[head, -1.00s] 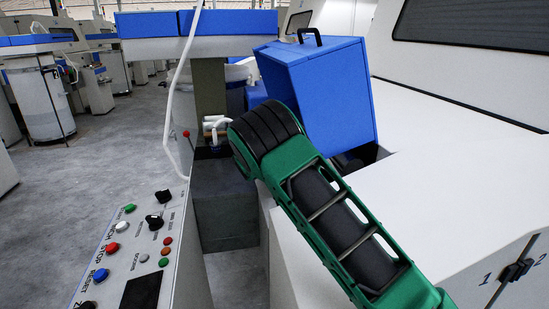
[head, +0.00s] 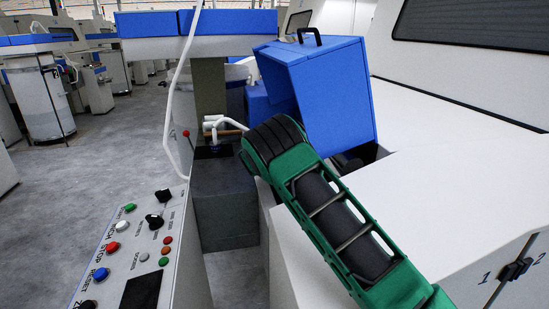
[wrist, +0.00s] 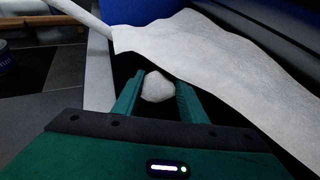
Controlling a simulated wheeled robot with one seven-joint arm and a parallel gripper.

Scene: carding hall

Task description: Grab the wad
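The wad (wrist: 158,87) is a small, rounded, off-white lump in the wrist view. It lies in a dark area just ahead of my gripper, between the two green fingertips. My gripper (wrist: 158,95) is open, with one finger on each side of the wad. I cannot tell whether either finger touches it. In the head view my green arm reaches toward the opening under the raised blue cover (head: 325,85). My gripper and the wad are hidden there.
A wide white fibre sheet (wrist: 200,50) lies just above and right of the fingers, narrowing to a strand at upper left. In the head view, a control panel (head: 140,255) stands at lower left and a white machine top (head: 455,180) spreads right.

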